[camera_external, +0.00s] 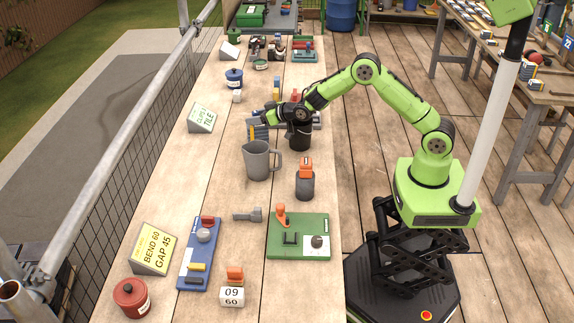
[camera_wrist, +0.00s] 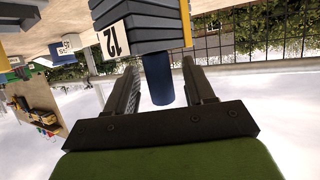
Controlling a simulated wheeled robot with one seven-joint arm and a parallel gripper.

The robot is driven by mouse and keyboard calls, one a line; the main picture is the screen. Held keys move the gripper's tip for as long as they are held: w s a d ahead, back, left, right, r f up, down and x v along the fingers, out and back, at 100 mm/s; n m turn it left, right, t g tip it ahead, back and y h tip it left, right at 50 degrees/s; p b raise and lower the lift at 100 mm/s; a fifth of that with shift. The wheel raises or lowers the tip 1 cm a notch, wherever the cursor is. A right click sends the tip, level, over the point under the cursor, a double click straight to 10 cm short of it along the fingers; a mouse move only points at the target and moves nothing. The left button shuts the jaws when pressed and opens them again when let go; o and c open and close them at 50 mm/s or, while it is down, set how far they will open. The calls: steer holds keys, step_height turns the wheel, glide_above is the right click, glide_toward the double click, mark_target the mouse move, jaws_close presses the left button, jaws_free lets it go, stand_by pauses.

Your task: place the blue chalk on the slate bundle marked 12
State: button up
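The wrist view is upside down. The dark slate bundle marked 12 (camera_wrist: 133,27), with a white label and a yellow strip, fills its top middle. The blue chalk (camera_wrist: 159,80) is a thick cylinder, upright, with one end meeting the bundle's top side; it appears to stand on it. My gripper (camera_wrist: 160,68) has one finger on each side of the chalk, with visible gaps between. In the external view my gripper (camera_external: 264,117) is low over the bench's middle, at the slate bundle (camera_external: 258,134). The chalk cannot be made out there.
A grey jug (camera_external: 257,160) stands close in front of the bundle. A black pot (camera_external: 299,136) stands under my wrist, and a grey cup with an orange-topped item (camera_external: 305,184) is nearer. A sloped tile sign (camera_external: 202,117) stands left. Bare bench lies between sign and jug.

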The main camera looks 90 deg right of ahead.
steer(key=shift+r, duration=0.2)
steer(key=s+a+r+g+y, duration=0.1)
steer(key=s+a+r, duration=0.3)
steer(key=s, duration=0.3)
steer(key=s+a+r+n+g, duration=0.1)
steer(key=s+a+r, duration=0.35)
steer(key=s, duration=0.25)
steer(key=s+a+r+y, duration=0.1)
steer(key=s+a+r, duration=0.35)
steer(key=s, duration=0.25)
steer(key=s+a+n+g+y, duration=0.1)
steer(key=s+a+g, duration=0.1)
steer(key=s, duration=1)
steer(key=s+a+n+g+y, duration=0.2)
steer(key=s+a, duration=0.3)
steer(key=s, duration=0.7)
steer(key=shift+r+g, duration=0.15)
steer(key=shift+g, duration=0.25)
step_height(320, 180, up, 5)
steer(key=p, duration=0.5)
